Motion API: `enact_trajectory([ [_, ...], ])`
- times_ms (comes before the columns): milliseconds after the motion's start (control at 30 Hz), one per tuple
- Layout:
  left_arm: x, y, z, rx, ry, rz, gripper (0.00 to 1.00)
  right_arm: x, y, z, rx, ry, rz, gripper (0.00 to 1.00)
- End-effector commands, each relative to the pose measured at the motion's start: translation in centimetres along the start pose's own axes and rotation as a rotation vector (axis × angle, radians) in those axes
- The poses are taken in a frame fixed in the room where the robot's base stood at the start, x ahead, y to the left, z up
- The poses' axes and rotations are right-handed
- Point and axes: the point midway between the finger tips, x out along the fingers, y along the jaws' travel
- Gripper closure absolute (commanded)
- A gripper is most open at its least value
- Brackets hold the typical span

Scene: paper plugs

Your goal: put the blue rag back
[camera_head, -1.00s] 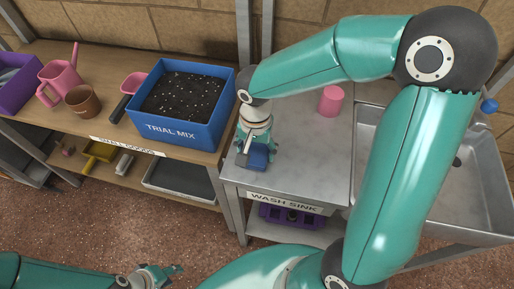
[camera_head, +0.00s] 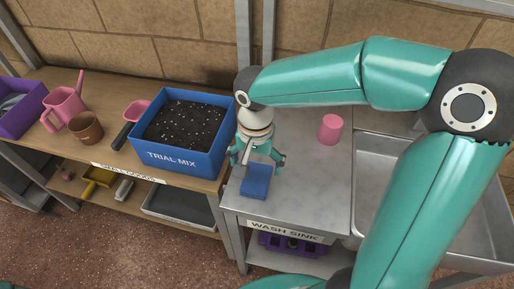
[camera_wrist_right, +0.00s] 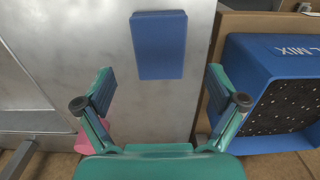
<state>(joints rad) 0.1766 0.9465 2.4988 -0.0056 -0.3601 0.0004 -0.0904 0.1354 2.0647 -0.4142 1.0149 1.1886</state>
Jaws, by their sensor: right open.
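The blue rag (camera_head: 255,181) is a flat folded rectangle lying on the grey metal top of the wash sink bench (camera_head: 310,195), near its front left corner. It also shows in the right wrist view (camera_wrist_right: 159,45), beyond the fingertips. My right gripper (camera_head: 262,160) is just behind the rag and empty. In the right wrist view its fingers (camera_wrist_right: 160,88) are spread wide, with bare metal between them and a gap to the rag. My left gripper is out of view.
A blue TRIAL MIX tub (camera_head: 182,165) of dark soil stands on the wooden bench to the left. A pink cup (camera_head: 330,129) stands behind and right of the rag. The sink basin (camera_head: 374,170) is at the right. The metal top around the rag is mostly clear.

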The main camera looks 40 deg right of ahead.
Motion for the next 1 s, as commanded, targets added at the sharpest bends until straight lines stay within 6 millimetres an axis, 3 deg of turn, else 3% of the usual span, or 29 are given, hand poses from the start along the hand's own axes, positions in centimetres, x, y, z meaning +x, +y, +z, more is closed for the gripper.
enact_trajectory([
  [100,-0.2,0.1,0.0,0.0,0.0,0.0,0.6,-2.5,-0.1,0.0,0.0,0.003,-0.004,0.05],
  [333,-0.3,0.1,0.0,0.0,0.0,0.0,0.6,-5.2,0.0,0.0,0.0,0.001,0.0,0.05],
  [1000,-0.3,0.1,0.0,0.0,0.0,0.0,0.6,-5.5,0.1,0.0,0.001,0.0,0.001,0.05],
])
